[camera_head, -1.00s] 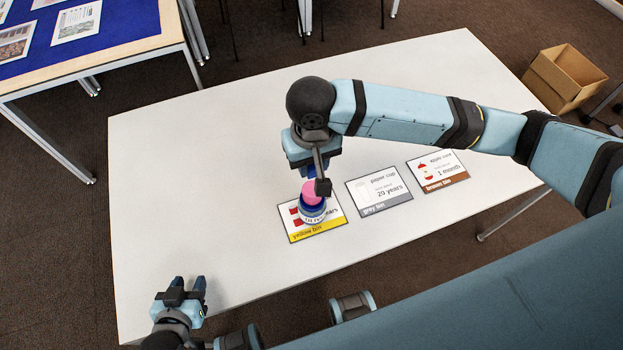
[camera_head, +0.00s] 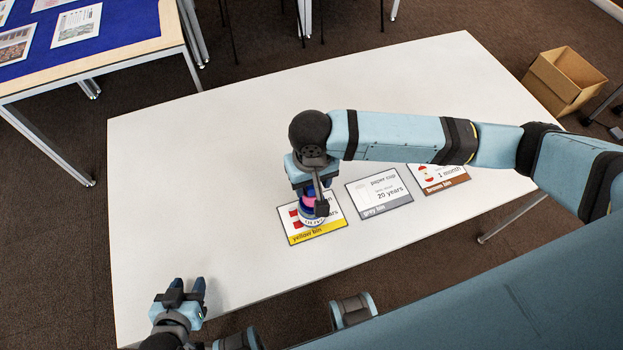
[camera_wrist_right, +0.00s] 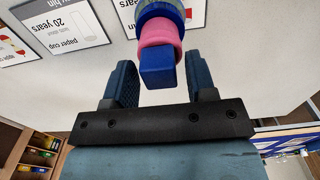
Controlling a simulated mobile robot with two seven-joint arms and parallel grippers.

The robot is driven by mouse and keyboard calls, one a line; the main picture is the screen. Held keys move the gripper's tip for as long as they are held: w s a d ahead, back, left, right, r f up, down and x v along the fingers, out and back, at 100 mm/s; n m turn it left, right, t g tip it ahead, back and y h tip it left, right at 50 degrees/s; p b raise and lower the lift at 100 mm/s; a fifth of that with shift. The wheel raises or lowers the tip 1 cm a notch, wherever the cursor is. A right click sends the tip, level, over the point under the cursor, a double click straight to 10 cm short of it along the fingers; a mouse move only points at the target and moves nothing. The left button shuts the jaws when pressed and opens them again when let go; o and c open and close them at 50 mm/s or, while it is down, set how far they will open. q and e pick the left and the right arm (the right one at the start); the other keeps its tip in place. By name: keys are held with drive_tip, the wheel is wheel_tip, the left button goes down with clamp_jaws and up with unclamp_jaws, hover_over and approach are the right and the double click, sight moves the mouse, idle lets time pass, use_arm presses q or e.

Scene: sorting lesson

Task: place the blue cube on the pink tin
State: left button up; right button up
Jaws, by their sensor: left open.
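The blue cube (camera_wrist_right: 157,72) shows between the fingers of my right gripper in the right wrist view, against the pink tin (camera_wrist_right: 160,33). Beyond the pink tin is a round blue can (camera_wrist_right: 165,9). In the head view, the pink tin (camera_head: 309,202) shows partly behind my right gripper (camera_head: 314,194), above a can with a white label (camera_head: 314,221) on the yellow-bin card (camera_head: 300,239). The cube is hard to make out there. My right gripper is open, with a visible gap beside the cube. My left gripper (camera_head: 187,284) is open and empty at the table's near left.
A grey-bin card (camera_head: 380,212) and a brown-bin card (camera_head: 444,187) lie on the white table (camera_head: 210,150) to the right. The table's left and far areas are clear. A cardboard box (camera_head: 562,80) stands on the floor at the right.

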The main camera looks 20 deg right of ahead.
use_arm(q)
drive_tip(key=shift+r+p, duration=0.45)
drive_tip(key=shift+p, duration=0.15)
use_arm(e)
wheel_tip(320, 180, up, 12)
use_arm(q)
drive_tip(key=shift+s+f, duration=0.1)
use_arm(e)
drive_tip(key=shift+r, duration=0.1)
idle(0.3)
